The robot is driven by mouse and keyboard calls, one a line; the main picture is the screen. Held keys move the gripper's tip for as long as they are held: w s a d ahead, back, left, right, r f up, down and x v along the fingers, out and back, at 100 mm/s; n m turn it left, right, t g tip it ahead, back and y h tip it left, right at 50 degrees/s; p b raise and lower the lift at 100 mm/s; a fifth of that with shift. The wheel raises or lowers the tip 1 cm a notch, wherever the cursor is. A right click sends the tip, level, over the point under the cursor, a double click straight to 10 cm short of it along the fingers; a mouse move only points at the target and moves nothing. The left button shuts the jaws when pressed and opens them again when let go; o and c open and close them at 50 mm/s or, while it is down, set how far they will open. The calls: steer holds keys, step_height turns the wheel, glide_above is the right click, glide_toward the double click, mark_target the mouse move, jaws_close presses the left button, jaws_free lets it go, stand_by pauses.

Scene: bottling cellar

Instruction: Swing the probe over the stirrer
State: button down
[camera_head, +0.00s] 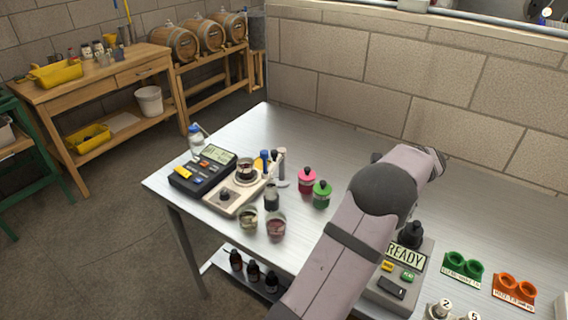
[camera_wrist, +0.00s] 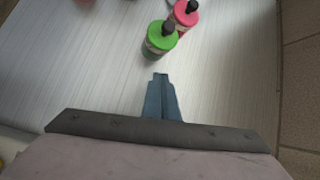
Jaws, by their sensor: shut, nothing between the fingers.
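The stirrer (camera_head: 233,196) is a beige unit with a dark knob, on the left part of the metal table. A small glass vessel (camera_head: 246,170) stands on its far end. A slim pale upright piece with a dark tip (camera_head: 281,162), perhaps the probe, stands just right of the stirrer beside a blue-capped part (camera_head: 264,159); I cannot tell how they join. A black meter with a lit display (camera_head: 203,172) sits left of the stirrer. My gripper (camera_wrist: 161,75) is shut and empty, just short of the green-topped bottle in the wrist view. In the head view its fingers are hidden.
The green-topped bottle (camera_head: 322,194) and pink-topped bottle (camera_head: 307,179) stand right of the stirrer. Two glass jars, one with red contents (camera_head: 276,224), stand near the front edge. A READY device (camera_head: 404,270), green rings (camera_head: 464,265) and orange rings (camera_head: 514,288) lie right. The table's back is clear.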

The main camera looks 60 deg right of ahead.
steer(key=w+a+r+m+t+y, duration=0.1)
steer(key=w+a+r+t+y, duration=0.15)
steer(key=w+r, duration=0.2)
steer(key=t+y+p, duration=0.1)
steer(key=t+y, duration=0.1)
steer(key=t, duration=0.2)
glide_toward(273, 167)
steer(key=shift+h, duration=0.25)
steer(key=p+x, duration=0.3)
steer(key=x, duration=0.3)
steer(key=shift+w+a, duration=0.15)
steer(key=shift+w, duration=0.1)
